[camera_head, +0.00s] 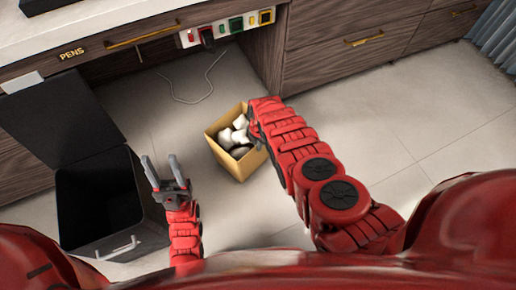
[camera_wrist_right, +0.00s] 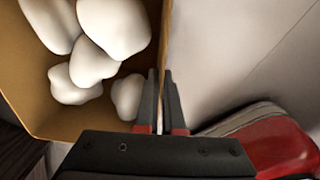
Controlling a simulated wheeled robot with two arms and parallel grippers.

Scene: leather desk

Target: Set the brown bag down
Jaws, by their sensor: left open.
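The brown bag (camera_head: 252,164) is an open-topped tan container in the middle of the head view, upright, with several white rounded lumps (camera_head: 239,137) inside. My right gripper (camera_wrist_right: 161,98) is at the bag's rim on its right side. In the right wrist view its two fingers are close together with the bag's wall (camera_wrist_right: 22,95) edge between them. I cannot tell whether the bag's base touches the floor.
A black bin (camera_head: 95,195) with its lid (camera_head: 55,115) raised stands at the left. A wooden desk with drawers (camera_head: 350,50) and a socket strip (camera_head: 230,27) runs along the back. A pale cable (camera_head: 190,100) lies behind the bag. Tiled floor (camera_head: 400,120) at right is clear.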

